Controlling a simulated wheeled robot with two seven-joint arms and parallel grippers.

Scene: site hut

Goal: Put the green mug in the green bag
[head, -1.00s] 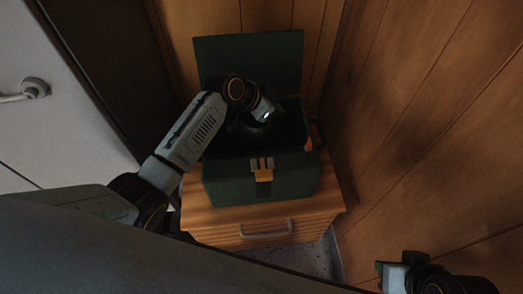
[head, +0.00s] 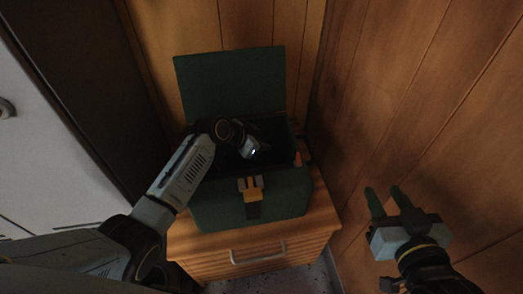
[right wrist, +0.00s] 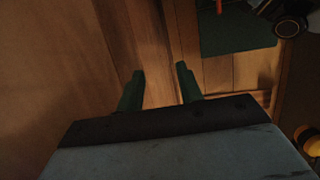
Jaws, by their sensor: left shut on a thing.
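The green bag (head: 222,209) is a box-like bag with its lid raised at the back and an orange-and-grey clasp (head: 250,188) in front. It stands on a wooden drawer unit. My left gripper (head: 249,151) reaches down into the bag's open top from the left. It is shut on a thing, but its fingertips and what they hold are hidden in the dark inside. The green mug cannot be made out in any view. My right gripper (head: 384,188) is open and empty, to the right of the bag. Its two green fingers stand apart in the right wrist view (right wrist: 160,70).
The drawer unit (head: 190,243) has a grey handle on its front. Wood-panelled walls (head: 440,90) rise close behind and to the right. A dark panel and a pale door (head: 35,165) are at the left. Grey speckled floor shows below the unit.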

